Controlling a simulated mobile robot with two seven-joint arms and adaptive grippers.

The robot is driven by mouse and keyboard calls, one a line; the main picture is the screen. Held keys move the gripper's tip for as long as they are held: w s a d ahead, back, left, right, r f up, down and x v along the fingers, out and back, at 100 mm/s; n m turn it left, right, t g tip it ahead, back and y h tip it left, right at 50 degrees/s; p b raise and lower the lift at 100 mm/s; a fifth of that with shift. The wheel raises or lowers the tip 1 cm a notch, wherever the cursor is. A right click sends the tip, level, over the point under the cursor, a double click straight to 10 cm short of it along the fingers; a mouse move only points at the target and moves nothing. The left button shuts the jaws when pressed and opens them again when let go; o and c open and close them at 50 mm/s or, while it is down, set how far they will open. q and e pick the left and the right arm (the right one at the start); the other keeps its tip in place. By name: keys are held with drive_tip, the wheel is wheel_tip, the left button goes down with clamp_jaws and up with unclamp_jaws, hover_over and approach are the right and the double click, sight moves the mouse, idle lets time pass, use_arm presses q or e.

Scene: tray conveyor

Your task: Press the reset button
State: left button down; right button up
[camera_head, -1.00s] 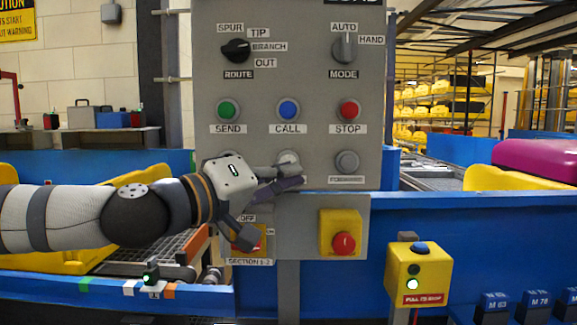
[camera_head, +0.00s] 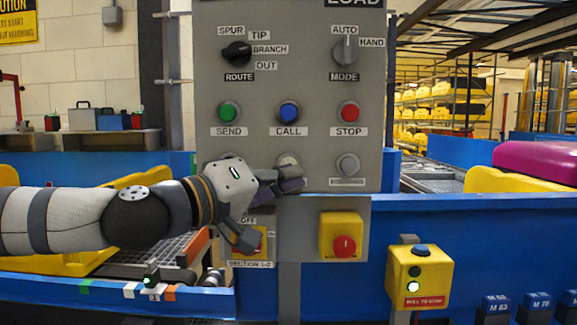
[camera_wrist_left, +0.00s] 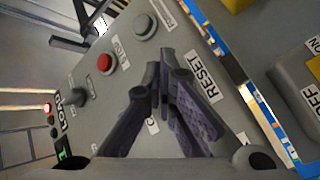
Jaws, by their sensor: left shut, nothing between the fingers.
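The grey control panel (camera_head: 318,95) stands upright ahead of me. A pale round button (camera_head: 288,160) in its lower middle shows just above my left fingertips, its lower part covered. The RESET label (camera_wrist_left: 200,78) shows in the left wrist view beside the fingers; the button that belongs to it is hidden behind them there. My left gripper (camera_head: 294,178) is shut and empty, its fingertips at the panel over that button's lower edge. It also shows in the left wrist view (camera_wrist_left: 164,60). I cannot tell whether the tips touch the button. My right gripper is out of view.
Green (camera_head: 228,112), blue (camera_head: 289,112) and red (camera_head: 349,112) buttons sit above. A grey button (camera_head: 347,165) is to the right. A yellow box with a red knob (camera_head: 344,246) is below. A yellow pull-to-stop box (camera_head: 418,277) stands at lower right.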

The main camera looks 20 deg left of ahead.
use_arm(q)
drive_tip(key=shift+w, duration=0.1)
drive_tip(key=shift+w+a, duration=0.1)
drive_tip(key=shift+w, duration=0.25)
drive_tip(key=shift+w+a, duration=0.15)
drive_tip(key=shift+w, duration=0.3)
idle(0.9)
drive_tip(key=shift+r, duration=0.1)
drive_tip(key=shift+s+d, duration=0.25)
drive_tip(key=shift+s, duration=0.65)
